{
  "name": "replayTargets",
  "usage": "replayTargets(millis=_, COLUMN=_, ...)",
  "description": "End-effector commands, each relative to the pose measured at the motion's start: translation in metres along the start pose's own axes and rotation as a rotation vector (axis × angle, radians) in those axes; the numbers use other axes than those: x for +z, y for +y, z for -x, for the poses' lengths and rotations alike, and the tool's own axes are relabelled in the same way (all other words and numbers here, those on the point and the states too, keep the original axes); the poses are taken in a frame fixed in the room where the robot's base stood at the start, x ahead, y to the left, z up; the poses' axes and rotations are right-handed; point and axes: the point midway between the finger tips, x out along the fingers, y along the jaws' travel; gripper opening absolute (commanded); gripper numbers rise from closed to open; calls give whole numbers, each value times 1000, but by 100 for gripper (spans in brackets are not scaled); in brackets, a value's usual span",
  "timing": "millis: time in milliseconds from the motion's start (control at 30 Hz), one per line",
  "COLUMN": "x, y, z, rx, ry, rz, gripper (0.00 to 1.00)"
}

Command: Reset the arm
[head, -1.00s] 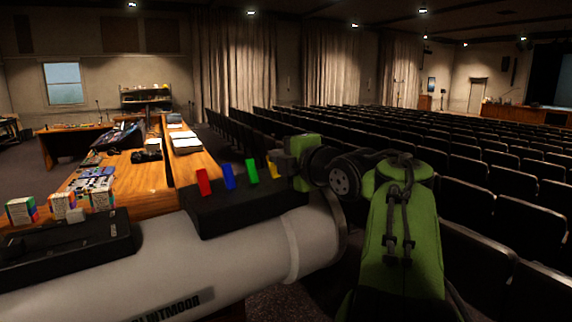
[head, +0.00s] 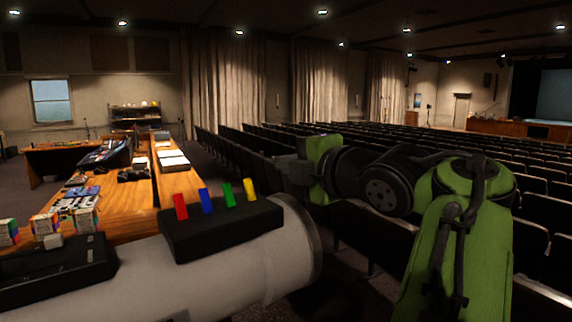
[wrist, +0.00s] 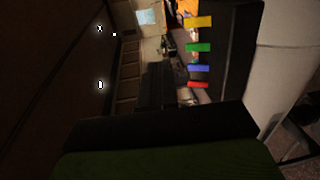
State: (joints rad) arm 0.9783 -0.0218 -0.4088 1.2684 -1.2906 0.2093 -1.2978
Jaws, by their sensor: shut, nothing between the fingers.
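My green arm (head: 455,235) reaches up and bends left at the right of the head view. My gripper (head: 288,172) is at its left end, small and dark, shut with nothing in it. It is in the air, to the right of and above a black block with red, blue, green and yellow tabs (head: 222,228), apart from it. In the wrist view the tabs (wrist: 200,50) show at upper right. A dark bar with a green part below it fills the bottom there; the fingertips cannot be made out.
A long wooden desk (head: 135,205) with a mixing console, papers and small striped boxes (head: 45,224) runs back at the left. Rows of dark seats (head: 450,165) fill the right, behind my arm. A shelf (head: 135,115) stands against the back wall. The air above the block is open.

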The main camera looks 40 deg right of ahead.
Motion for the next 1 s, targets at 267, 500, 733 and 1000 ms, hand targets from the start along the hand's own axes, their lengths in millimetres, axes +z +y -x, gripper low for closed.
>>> replayTargets(millis=267, x=0, y=0, z=0, rx=0, ry=-1, rz=0, gripper=0)
replayTargets(millis=500, x=-41, y=-16, z=-11, rx=-50, ry=26, rz=-279, gripper=0)
replayTargets(millis=733, x=-172, y=-154, z=15, rx=-484, ry=-76, rz=-1029, gripper=0)
replayTargets(millis=1000, x=-220, y=-315, z=118, rx=-842, ry=-521, rz=-1343, gripper=0)
